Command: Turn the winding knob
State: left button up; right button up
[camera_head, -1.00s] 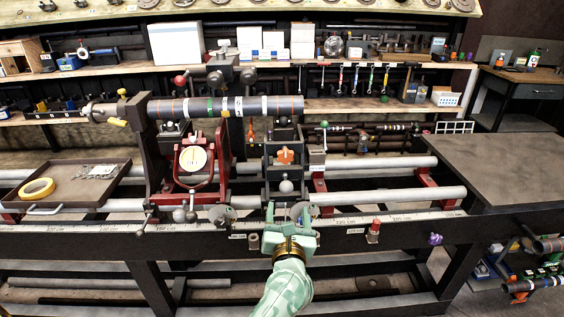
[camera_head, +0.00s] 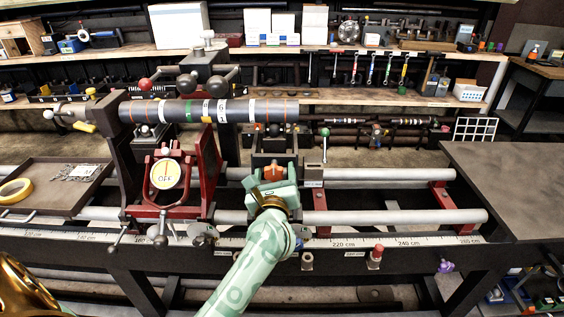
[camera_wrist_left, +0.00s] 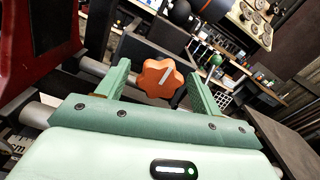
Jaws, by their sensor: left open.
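The winding knob, an orange lobed knob with a pale line on its face, shows in the left wrist view (camera_wrist_left: 160,80) between the two green fingers. It also shows in the head view (camera_head: 273,173) on the front of a dark stand under the shaft, partly hidden by the gripper. My left gripper (camera_head: 273,185) is pale green and open in front of the knob. In the left wrist view, my left gripper (camera_wrist_left: 160,72) has a finger on each side of the knob, with visible gaps and no clear contact. My right gripper is not in view.
A dark shaft (camera_head: 270,110) with coloured bands lies above the stand. A red stand with an OFF dial (camera_head: 165,174) is to the left. Silver rails (camera_head: 400,216) run across. A tray (camera_head: 70,205) with yellow tape is at left; a bare tabletop (camera_head: 510,180) at right.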

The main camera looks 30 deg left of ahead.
pick_arm(q)
jog(key=shift+w+a, duration=0.15)
jog(key=c, duration=1)
jog(key=shift+r, duration=0.1)
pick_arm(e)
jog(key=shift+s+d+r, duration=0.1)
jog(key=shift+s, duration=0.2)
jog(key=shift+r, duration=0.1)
